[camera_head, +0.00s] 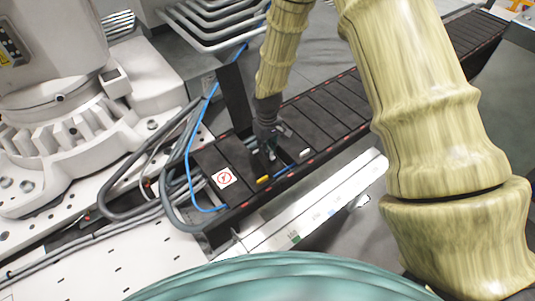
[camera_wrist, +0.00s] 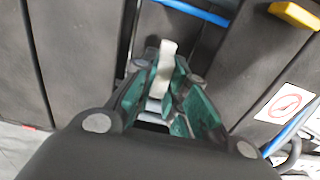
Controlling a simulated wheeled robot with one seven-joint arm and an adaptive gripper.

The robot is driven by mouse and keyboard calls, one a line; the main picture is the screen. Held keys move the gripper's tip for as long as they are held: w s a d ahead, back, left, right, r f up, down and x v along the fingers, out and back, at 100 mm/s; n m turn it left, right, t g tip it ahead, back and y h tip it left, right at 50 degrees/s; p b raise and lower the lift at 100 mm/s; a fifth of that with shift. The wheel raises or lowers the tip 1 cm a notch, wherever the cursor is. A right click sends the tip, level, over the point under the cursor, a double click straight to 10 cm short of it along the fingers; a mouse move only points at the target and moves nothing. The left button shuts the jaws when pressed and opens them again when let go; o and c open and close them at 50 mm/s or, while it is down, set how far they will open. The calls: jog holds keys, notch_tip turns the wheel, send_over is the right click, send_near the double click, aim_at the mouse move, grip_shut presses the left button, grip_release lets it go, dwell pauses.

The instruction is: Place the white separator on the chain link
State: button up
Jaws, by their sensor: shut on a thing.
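The white separator (camera_wrist: 164,66) is a small pale strip between my fingertips in the wrist view. My gripper (camera_wrist: 165,80) is shut on it with teal-lined fingers. In the head view my gripper (camera_head: 268,150) points down over an open gap in the black cable chain (camera_head: 330,106), and the separator is too small to make out there. In the wrist view the separator's far end lies close to a blue cable (camera_wrist: 195,11) in the gap between dark chain links (camera_wrist: 82,45). I cannot tell whether the separator touches the chain link.
A yellow clip (camera_head: 263,179) and a small white clip (camera_head: 305,152) sit on the chain's near edge. A no-step sticker (camera_head: 224,178) marks a cover at left. A white rail (camera_head: 300,211) runs in front. Grey hoses (camera_head: 150,162) and a white machine base (camera_head: 75,135) stand left.

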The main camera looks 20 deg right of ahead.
jog(key=shift+f, duration=1.35)
jog(key=shift+f, duration=0.15)
jog(key=o, duration=0.7)
notch_tip(320, 180, up, 12)
jog(key=shift+r+p, duration=0.15)
jog(key=shift+p, duration=1.05)
